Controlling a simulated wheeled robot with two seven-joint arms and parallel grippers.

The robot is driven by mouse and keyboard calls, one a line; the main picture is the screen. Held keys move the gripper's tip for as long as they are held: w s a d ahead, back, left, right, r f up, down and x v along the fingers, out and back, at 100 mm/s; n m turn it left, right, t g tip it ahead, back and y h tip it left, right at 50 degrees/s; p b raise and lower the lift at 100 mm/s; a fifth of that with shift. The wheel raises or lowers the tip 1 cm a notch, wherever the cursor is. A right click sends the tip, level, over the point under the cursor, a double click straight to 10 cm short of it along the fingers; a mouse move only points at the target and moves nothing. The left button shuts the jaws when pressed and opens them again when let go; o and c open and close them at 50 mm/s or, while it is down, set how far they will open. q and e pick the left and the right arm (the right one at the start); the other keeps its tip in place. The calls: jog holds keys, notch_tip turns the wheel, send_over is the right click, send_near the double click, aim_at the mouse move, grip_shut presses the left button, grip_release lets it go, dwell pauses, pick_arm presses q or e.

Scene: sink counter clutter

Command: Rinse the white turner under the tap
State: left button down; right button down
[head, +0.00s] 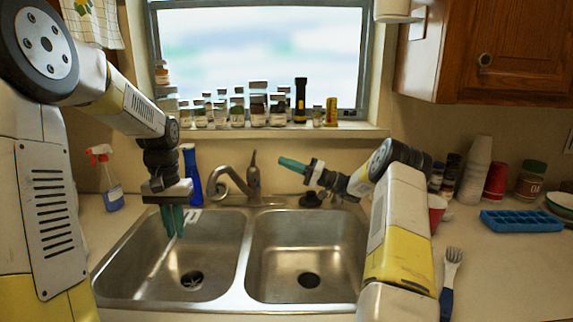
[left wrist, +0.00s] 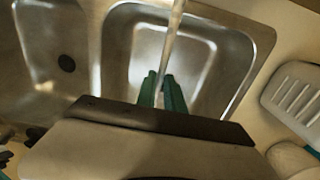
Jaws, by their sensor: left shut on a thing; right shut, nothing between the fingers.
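My left gripper (head: 172,220) points down over the left basin, just left of the tap (head: 232,182). It is shut on the white turner; the long pale handle (left wrist: 174,35) runs between the green fingers in the left wrist view. In the head view a small slotted white part, apparently the turner's head (head: 191,215), shows beside the fingers near the basin's back rim. A pale streak runs from the fingers toward the front of the basin. No water is visible from the spout. My right gripper (head: 291,164) is shut and empty, behind the right basin.
The double sink has a left basin (head: 130,284) and a right basin (head: 270,245), both looking empty otherwise. A spray bottle (head: 106,178) and blue bottle (head: 191,175) stand behind. Jars line the sill.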

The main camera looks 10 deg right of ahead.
pick_arm(q)
jog(key=r, duration=0.1)
jog(key=s+a+r, duration=0.1)
jog(key=s+r, duration=0.1)
jog(key=r, duration=0.1)
jog(key=shift+a, duration=0.15)
dwell(0.9)
